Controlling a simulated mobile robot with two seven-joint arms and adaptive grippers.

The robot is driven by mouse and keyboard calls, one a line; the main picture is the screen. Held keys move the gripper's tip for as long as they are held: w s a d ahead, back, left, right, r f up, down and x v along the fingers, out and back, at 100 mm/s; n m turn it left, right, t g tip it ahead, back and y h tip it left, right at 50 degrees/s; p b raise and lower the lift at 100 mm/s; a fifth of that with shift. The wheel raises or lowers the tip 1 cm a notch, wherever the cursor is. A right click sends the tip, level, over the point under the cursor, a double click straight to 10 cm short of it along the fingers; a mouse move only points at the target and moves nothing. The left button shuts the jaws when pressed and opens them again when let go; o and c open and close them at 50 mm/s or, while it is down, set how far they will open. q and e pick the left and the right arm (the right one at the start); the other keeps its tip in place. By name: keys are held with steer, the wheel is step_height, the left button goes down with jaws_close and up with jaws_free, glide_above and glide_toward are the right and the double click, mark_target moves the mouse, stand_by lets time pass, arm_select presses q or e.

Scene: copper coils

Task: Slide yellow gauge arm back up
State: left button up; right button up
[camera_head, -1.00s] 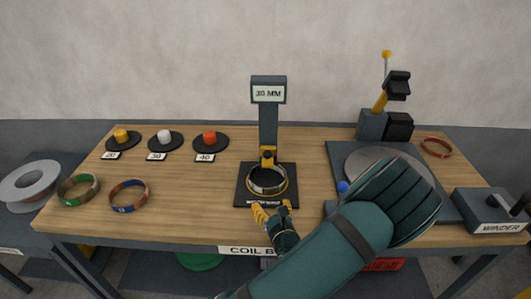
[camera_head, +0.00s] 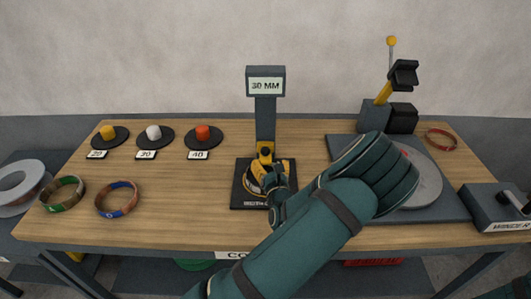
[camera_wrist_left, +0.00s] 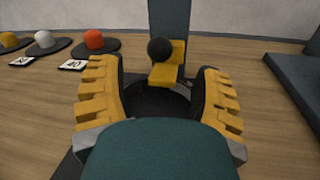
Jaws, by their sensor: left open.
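The gauge has a dark upright post (camera_head: 265,118) with a "30 MM" display (camera_head: 265,86) on top. Its yellow gauge arm (camera_head: 265,149) sits low on the post, just above the black base (camera_head: 240,200). In the left wrist view the yellow arm (camera_wrist_left: 172,74) has a round black knob (camera_wrist_left: 161,49) facing me. My left gripper (camera_head: 271,169) is open over the gauge base, in front of the arm. In the wrist view its yellow-padded fingers (camera_wrist_left: 156,66) stand either side of the arm and knob, apart from them. The coil on the base is mostly hidden by the gripper.
Two banded coils (camera_head: 118,199) lie at the left. Black discs with coloured pegs (camera_head: 203,137) stand behind them. At the right are a grey turntable (camera_head: 420,180), a lever device (camera_head: 378,116), a copper ring (camera_head: 441,139) and a winder box (camera_head: 495,207). Bare wood lies left of the gauge.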

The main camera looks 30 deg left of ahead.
mark_target(267, 154)
arm_select(q)
steer(key=b+x, duration=0.1)
steer(key=x, duration=0.5)
steer(key=shift+w+a, duration=0.25)
jaws_close()
